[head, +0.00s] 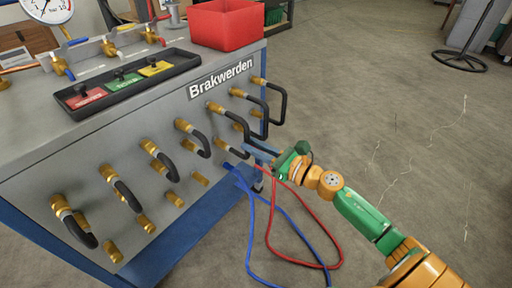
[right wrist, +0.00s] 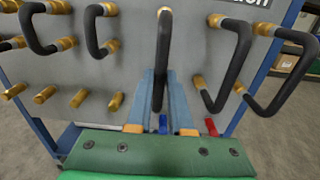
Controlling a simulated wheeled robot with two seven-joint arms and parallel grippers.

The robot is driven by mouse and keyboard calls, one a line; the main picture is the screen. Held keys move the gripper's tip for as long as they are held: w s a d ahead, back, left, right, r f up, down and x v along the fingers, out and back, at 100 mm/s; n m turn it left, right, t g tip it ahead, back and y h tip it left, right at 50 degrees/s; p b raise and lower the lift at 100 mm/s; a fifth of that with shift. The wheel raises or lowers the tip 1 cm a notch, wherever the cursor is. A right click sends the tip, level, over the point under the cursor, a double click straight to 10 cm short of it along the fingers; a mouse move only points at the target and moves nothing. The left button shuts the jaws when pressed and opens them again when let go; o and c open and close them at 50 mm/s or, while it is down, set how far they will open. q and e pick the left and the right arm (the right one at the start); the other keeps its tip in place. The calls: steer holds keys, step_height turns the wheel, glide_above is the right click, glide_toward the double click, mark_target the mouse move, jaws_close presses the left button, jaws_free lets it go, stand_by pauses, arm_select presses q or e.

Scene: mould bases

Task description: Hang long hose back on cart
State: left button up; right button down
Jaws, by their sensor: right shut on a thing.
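The grey cart (head: 100,165) with the "Brakwerden" sign carries several black hose loops on brass fittings. My right gripper (head: 252,147) is at the cart's front panel. Its blue fingers (right wrist: 161,90) appear shut on a black hose (right wrist: 164,55), which hangs from a brass upper fitting; its lower end is unclear. A long blue hose (head: 249,240) and a long red hose (head: 310,205) run from the front of the cart to the floor in loose loops. Their ends seem to show in the right wrist view as a blue piece (right wrist: 163,123) and a red piece (right wrist: 211,127). My left gripper is out of view.
A red bin (head: 227,25) and a black tray (head: 127,78) with red, green and yellow labels stand on the cart top. Brass valves and a pressure gauge (head: 46,8) are behind. The floor at right is clear, except for a stand (head: 460,60).

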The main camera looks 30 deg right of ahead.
steer(key=shift+w+a, duration=0.1)
steer(key=shift+w, duration=0.1)
steer(key=shift+w+a, duration=0.1)
steer(key=shift+w, duration=0.1)
stand_by(0.3)
steer(key=shift+c, duration=1.7)
jaws_free()
steer(key=b+v, duration=0.1)
steer(key=v, duration=0.6)
